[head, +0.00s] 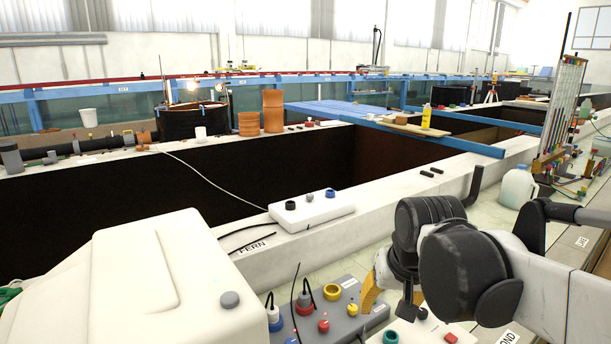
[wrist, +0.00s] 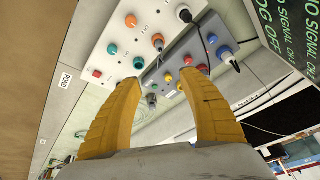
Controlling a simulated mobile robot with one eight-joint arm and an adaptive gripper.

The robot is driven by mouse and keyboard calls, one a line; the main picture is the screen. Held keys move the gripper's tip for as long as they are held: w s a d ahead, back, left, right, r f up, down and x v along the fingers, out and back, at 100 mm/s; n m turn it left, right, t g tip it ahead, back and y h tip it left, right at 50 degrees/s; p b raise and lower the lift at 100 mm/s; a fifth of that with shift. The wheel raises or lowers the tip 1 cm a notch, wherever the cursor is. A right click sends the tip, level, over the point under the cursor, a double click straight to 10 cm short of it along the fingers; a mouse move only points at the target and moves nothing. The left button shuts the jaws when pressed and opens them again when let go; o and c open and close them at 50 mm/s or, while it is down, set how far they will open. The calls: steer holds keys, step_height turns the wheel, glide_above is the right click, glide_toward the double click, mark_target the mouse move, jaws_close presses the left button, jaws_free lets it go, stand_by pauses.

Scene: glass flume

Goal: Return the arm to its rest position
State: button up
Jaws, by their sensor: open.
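My arm (head: 464,272) reaches in from the right edge of the head view, with dark joints and white links. My gripper (head: 370,300) hangs at its end, with a yellow finger showing and the rest hidden behind the wrist. In the wrist view my gripper (wrist: 162,78) has both yellow fingers spread apart with nothing held between them. Beyond the fingers are a grey control box (wrist: 190,52) with coloured knobs and a white panel (wrist: 122,52) with green and orange knobs. I cannot tell the exact gap from the fingers to the boxes.
The grey box (head: 345,318) stands at the lower middle, left of my gripper. A white switch box (head: 318,212) sits on the flume wall. A white jug (head: 517,187) and a rack of tubes (head: 563,105) stand to the right. A large white cover (head: 125,280) fills the lower left.

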steer(key=s+d+f+t, duration=0.1)
steer(key=s+d+f, duration=0.1)
steer(key=s, duration=0.4)
steer(key=s+d+f+n+t, duration=0.1)
steer(key=s+f, duration=0.1)
steer(key=s, duration=0.4)
steer(key=shift+s+d+t, duration=0.35)
steer(key=shift+s+t, duration=0.05)
stand_by(1.1)
